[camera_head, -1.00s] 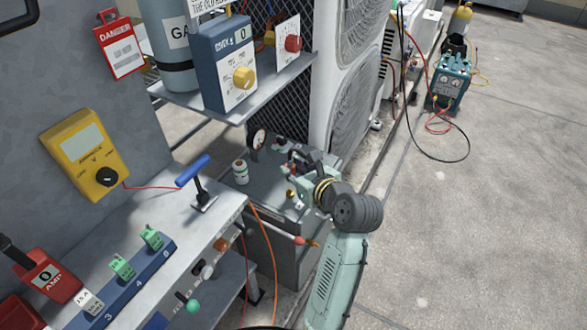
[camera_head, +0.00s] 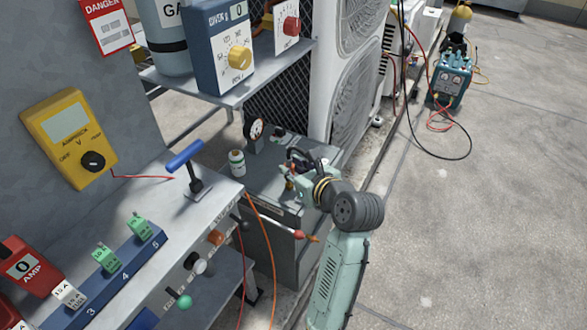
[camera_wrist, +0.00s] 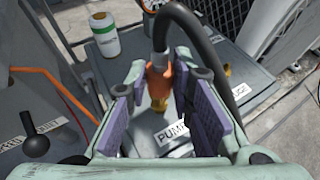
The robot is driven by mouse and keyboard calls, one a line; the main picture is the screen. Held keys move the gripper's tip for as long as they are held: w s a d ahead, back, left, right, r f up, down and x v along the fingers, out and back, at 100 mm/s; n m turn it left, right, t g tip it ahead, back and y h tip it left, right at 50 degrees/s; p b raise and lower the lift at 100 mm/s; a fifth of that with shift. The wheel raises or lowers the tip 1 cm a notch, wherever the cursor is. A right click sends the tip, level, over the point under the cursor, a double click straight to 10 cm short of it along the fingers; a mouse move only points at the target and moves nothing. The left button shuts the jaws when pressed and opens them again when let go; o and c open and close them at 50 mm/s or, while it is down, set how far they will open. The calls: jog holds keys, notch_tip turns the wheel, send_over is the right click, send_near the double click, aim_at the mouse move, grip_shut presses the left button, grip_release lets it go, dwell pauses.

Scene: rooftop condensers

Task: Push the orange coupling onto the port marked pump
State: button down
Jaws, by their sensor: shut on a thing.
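The orange coupling (camera_wrist: 158,80) is on the end of a black hose (camera_wrist: 198,35). My gripper (camera_wrist: 160,88) is shut on it, with a purple pad on either side. The coupling looks upright over a brass port (camera_wrist: 160,104), whose lower part shows beneath it; I cannot tell how far it sits on the port. A white label reading PUMP (camera_wrist: 172,136) lies in front of this port, partly covered by the right pad. In the head view my gripper (camera_head: 299,172) is low over the grey box and hides most of the coupling.
A second brass fitting shows right of the gripper, near a GAUGE label (camera_wrist: 270,82). A white and green bottle (camera_head: 237,163) and a dial gauge (camera_head: 256,131) stand on the grey box (camera_head: 262,188). A lever (camera_head: 190,165) stands on the bench at left. Condensers (camera_head: 355,100) rise behind.

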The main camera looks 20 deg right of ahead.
jog(key=shift+f+p, duration=0.3)
jog(key=shift+f, duration=1.15)
dwell(1.5)
jog(key=c, duration=1.3)
grip_release()
notch_tip(320, 180, up, 5)
jog(key=p, duration=0.7)
jog(key=shift+r, duration=0.1)
notch_tip(320, 180, up, 2)
jog(key=shift+r+p, duration=0.2)
jog(key=shift+p, duration=0.2)
